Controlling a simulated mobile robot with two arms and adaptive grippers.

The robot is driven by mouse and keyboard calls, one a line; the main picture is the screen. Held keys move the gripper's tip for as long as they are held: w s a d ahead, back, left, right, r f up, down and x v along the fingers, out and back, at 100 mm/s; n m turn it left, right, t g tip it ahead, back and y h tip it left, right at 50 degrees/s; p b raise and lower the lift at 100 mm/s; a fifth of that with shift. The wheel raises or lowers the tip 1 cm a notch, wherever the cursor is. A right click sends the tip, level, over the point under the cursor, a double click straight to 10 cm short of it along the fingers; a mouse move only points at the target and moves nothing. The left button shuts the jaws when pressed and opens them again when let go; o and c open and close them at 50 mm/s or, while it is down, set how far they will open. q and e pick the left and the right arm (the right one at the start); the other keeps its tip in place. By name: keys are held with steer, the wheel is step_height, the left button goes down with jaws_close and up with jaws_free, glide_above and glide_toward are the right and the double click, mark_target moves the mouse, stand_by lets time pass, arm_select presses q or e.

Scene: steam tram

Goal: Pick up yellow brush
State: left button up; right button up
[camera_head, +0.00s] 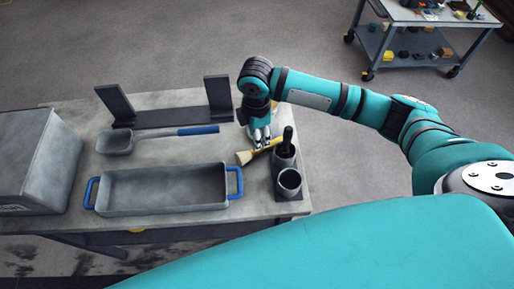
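The yellow brush (245,157) lies slanted near the right end of the grey workbench (165,150), beside two dark cups. Its pale bristle end points left, and its yellow handle runs up to the right. My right gripper (262,143) points down from above, with its fingertips at the brush handle. The fingers hide part of the handle, and I cannot tell whether they are closed on it. My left gripper is not in view.
The near cup (289,182) looks empty; the far cup (284,155) holds a dark-handled tool. A blue-handled tray (165,187), a blue-handled scoop (118,141), a dark bracket (170,116) and a grey box (35,160) stand left. A wheeled cart (415,42) stands far back.

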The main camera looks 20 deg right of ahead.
mark_target(262, 149)
step_height(262, 149, down, 2)
steer(key=shift+f, duration=0.6)
step_height(262, 149, down, 4)
steer(key=shift+s+d+r+p, duration=0.1)
steer(key=shift+d+r+p, duration=0.1)
steer(key=shift+p, duration=0.55)
steer(key=shift+f, duration=0.5)
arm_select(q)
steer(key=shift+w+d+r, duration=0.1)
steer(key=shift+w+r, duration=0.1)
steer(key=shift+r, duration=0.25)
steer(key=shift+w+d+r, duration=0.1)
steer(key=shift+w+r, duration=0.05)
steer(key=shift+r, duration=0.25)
arm_select(e)
jaws_close()
